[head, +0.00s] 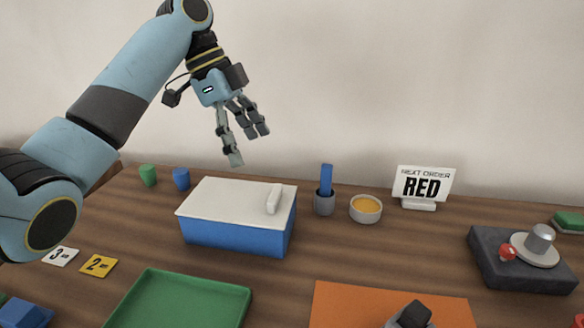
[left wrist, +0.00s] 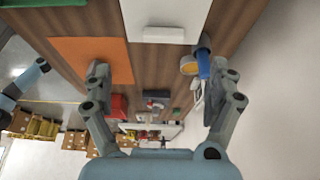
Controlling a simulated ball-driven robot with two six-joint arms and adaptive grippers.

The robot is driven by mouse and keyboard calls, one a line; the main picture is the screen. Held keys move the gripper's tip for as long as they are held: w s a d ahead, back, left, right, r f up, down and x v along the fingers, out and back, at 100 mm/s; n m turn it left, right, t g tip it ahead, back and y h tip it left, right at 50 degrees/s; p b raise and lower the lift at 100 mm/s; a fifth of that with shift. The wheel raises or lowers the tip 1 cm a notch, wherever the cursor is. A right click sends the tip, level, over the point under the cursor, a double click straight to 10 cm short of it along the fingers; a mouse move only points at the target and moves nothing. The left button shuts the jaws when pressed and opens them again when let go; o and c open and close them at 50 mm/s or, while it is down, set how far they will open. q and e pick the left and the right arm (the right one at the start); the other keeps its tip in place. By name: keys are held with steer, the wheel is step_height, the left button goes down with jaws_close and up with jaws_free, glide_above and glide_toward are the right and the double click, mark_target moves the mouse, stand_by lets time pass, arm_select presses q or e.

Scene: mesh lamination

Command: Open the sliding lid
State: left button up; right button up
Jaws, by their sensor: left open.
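A blue box (head: 235,236) stands on the table with a white sliding lid (head: 225,197) over its top. A raised white handle (head: 273,198) sits near the lid's right end. No opening shows between lid and box. My left gripper (head: 248,146) is open and empty, in the air above and behind the box, apart from it. In the left wrist view the lid (left wrist: 160,10) and its handle (left wrist: 163,34) lie at the top, beyond the spread fingers (left wrist: 160,72).
A grey cup with a blue stick (head: 325,192) and a bowl of yellow contents (head: 366,208) stand right of the box. A green tray (head: 180,300) lies in front, an orange mat (head: 345,305) front right. Green (head: 148,175) and blue cups (head: 181,178) stand behind left.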

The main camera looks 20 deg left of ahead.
mark_target(275, 193)
arm_select(q)
steer(key=b+x, duration=0.2)
steer(key=x, duration=0.1)
steer(key=shift+w+d+f, duration=0.15)
steer(key=shift+w+f, duration=0.05)
steer(key=shift+f, duration=0.05)
steer(key=x, duration=0.5)
steer(key=shift+w+d+f, duration=0.2)
steer(key=shift+f, duration=0.1)
steer(key=shift+d+f, duration=0.15)
steer(key=shift+f, duration=0.2)
steer(key=shift+d+f, duration=0.1)
steer(key=shift+f, duration=0.2)
arm_select(e)
steer(key=shift+s+f, duration=0.75)
steer(key=shift+f, duration=0.3)
